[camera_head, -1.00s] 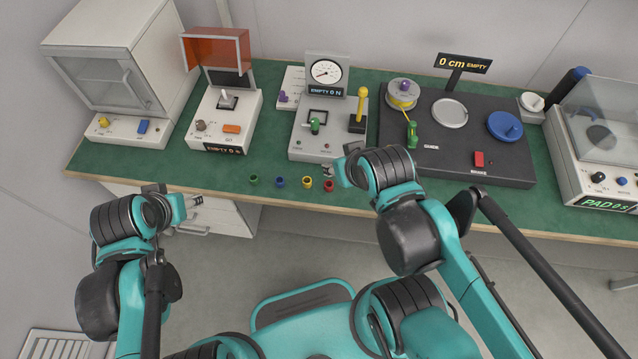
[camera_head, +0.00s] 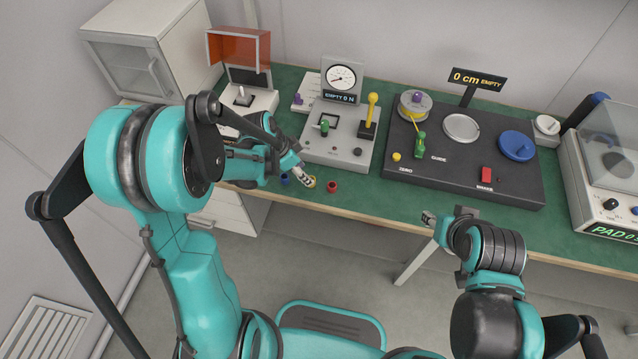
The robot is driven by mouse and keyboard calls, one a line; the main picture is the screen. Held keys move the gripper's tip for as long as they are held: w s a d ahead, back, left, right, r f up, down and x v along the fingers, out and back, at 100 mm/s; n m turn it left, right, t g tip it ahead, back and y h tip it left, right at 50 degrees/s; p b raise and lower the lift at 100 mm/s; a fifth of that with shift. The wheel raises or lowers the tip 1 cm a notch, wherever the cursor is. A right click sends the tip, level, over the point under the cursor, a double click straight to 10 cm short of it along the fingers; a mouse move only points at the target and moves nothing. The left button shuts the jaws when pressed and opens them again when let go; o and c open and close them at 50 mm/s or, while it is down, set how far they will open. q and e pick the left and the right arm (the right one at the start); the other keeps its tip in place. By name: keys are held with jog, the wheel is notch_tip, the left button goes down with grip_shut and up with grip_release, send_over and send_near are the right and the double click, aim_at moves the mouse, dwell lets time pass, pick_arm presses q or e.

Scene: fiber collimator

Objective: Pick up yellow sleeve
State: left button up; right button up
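The yellow sleeve (camera_head: 311,182) is a small ring on the green table near its front edge, partly hidden behind my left gripper. My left gripper (camera_head: 305,180) points down at the yellow sleeve, with its fingertips at or just above it. I cannot tell whether they touch it or how far apart they are. The red sleeve (camera_head: 332,187) stands just to the right and the blue sleeve (camera_head: 285,179) just to the left. The green sleeve is hidden behind my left arm. My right gripper (camera_head: 428,218) is apart from the sleeves, off the table's front edge; its opening is unclear.
A grey force-gauge unit (camera_head: 338,150) with a yellow lever stands just behind the sleeves. A black spool panel (camera_head: 450,165) is to the right. A white device with an orange shield (camera_head: 240,50) is at the back left. Green table surface is free right of the red sleeve.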

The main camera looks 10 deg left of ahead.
pick_arm(q)
jog(key=b+x, duration=0.2)
jog(key=x, duration=0.4)
jog(key=shift+a+f+b, duration=0.1)
jog(key=shift+b, duration=0.25)
jog(key=c, duration=0.8)
